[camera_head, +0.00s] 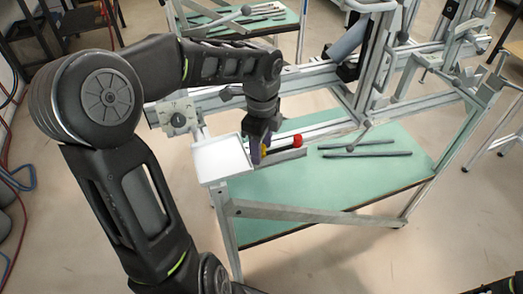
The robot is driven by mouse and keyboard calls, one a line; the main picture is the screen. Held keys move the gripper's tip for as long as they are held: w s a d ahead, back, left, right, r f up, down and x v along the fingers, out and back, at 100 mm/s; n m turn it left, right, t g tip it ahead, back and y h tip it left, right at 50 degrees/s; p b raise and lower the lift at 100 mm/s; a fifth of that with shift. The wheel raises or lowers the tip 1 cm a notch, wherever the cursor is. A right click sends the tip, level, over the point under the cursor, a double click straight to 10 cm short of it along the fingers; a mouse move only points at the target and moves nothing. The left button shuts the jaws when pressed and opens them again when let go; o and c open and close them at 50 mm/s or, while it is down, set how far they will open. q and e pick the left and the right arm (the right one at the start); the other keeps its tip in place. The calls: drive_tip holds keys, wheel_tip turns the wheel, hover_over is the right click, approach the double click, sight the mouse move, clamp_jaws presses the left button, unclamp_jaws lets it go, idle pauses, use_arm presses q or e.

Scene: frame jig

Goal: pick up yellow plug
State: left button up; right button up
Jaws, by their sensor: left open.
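My left arm comes in from the left and reaches over the frame jig. My left gripper (260,154) points down beside the white tray (207,173), at the tray's right side. The gripper is open. A small patch of yellow, likely the yellow plug (264,150), shows at the fingers and is mostly hidden by them. I cannot tell whether the fingers touch it. A red plug (298,141) is just to the right of the gripper.
Metal rails of the frame jig (310,76) run behind the gripper. Dark bars (365,148) lie on the green table top (340,180) to the right. A diagonal metal brace (310,214) crosses the front. Another green table (240,22) stands behind.

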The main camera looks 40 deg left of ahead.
use_arm(q)
clamp_jaws()
idle(0.6)
